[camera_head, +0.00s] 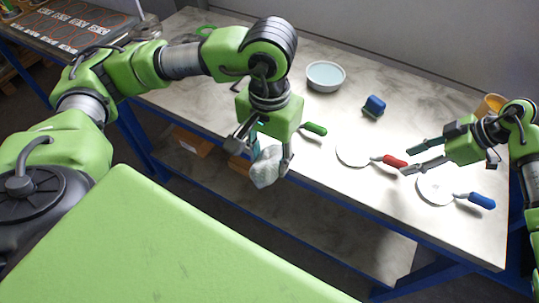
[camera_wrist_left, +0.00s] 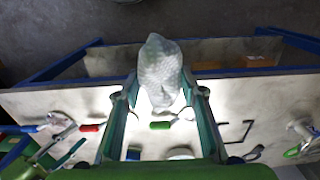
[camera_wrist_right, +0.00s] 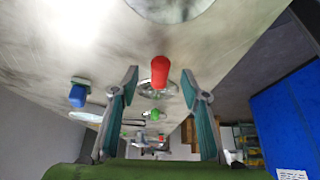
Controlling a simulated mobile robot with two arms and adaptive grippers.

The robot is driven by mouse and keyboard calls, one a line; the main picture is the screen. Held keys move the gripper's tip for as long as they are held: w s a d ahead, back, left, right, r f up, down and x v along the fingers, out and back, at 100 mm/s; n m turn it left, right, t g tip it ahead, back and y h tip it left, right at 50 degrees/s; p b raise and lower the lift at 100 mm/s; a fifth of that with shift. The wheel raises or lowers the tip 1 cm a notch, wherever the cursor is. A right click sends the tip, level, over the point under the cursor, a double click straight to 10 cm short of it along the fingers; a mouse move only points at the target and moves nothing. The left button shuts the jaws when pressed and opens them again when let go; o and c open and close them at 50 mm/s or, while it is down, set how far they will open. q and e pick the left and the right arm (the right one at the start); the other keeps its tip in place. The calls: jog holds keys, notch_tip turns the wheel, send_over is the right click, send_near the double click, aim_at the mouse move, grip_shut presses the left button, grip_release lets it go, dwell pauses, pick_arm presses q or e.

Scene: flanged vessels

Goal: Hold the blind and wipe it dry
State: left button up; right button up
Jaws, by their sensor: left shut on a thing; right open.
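Three round flat pale blinds with coloured handles lie on the bench. The red-handled blind (camera_head: 352,153) is in the middle, the blue-handled blind (camera_head: 435,189) is to its right, and only the green handle (camera_head: 314,129) of another shows clearly beside my left gripper. My left gripper (camera_head: 264,158) is shut on a crumpled white cloth (camera_wrist_left: 160,72), held over the bench's front edge. My right gripper (camera_head: 407,158) is open and empty at the red handle (camera_head: 393,161). In the right wrist view, the red handle (camera_wrist_right: 160,72) shows between its fingertips; I see no contact.
A white bowl (camera_head: 325,76) and a blue sponge or brush (camera_head: 374,106) stand at the back of the bench (camera_head: 400,210). An orange-yellow container (camera_head: 490,105) is behind my right arm. A dark rack (camera_head: 70,27) is at far left. Boxes (camera_head: 192,142) sit on the lower shelf.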

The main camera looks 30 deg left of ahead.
aim_at(405, 163)
jog(key=shift+x, duration=2.15)
jog(key=c, duration=1.1)
